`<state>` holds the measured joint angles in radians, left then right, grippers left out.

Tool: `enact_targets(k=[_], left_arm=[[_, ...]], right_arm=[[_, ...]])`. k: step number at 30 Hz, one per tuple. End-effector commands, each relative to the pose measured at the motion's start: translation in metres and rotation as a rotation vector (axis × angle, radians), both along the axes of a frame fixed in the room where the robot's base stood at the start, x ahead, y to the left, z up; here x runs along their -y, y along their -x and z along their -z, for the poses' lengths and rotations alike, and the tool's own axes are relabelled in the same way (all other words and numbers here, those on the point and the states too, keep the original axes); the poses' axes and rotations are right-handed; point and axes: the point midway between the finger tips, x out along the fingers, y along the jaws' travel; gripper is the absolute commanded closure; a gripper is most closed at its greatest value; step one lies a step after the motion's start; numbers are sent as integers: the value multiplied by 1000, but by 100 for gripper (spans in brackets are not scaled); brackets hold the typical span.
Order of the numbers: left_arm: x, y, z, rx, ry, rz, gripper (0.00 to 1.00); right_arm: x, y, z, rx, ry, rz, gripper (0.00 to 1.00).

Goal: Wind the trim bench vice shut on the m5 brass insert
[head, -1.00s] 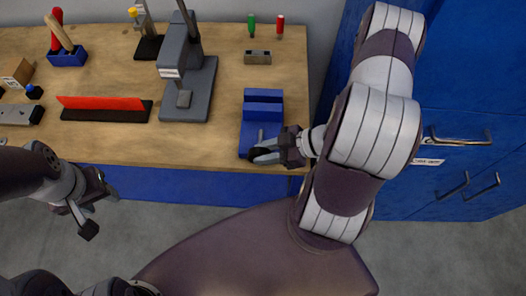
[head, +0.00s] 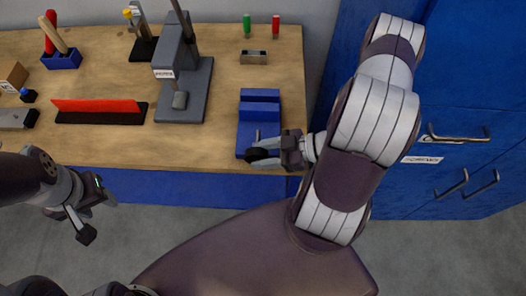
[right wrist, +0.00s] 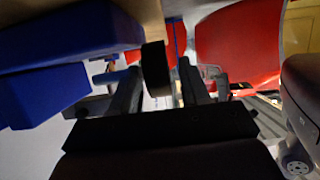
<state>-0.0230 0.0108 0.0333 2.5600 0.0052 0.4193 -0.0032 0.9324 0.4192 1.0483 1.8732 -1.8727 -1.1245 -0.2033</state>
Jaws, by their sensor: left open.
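The blue trim bench vice (head: 260,103) stands at the bench's front right corner. It fills the left of the right wrist view (right wrist: 60,75). My right gripper (head: 264,152) is at the vice's front end. In the right wrist view its two fingers stand apart, with a dark round knob (right wrist: 155,70) between them. The knob is close to the left finger, and a gap shows towards the right finger. I cannot make out the m5 brass insert in the jaws. My left gripper (head: 97,212) is open and empty, in front of the bench at the left.
A grey press (head: 184,85) stands left of the vice, with a red bar on a dark base (head: 97,112) further left. Blue cabinets (head: 465,90) stand at the right.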

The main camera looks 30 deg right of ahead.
Motion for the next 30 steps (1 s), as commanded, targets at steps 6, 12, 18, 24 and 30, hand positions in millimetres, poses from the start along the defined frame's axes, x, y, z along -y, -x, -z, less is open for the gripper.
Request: enact_targets(k=[6, 12, 18, 24, 30], left_arm=[[0, 0, 0, 0, 0, 0, 51], [0, 0, 1, 0, 0, 0, 51], [0, 0, 5, 0, 0, 0, 51], [0, 0, 8, 0, 0, 0, 51], [0, 0, 10, 0, 0, 0, 51]], right_arm=[[0, 0, -1, 1, -2, 1, 51], [11, 5, -5, 3, -1, 6, 51], [48, 27, -21, 5, 2, 9, 51], [84, 51, -38, 2, 1, 5, 51], [101, 61, -46, 1, 0, 2, 51]])
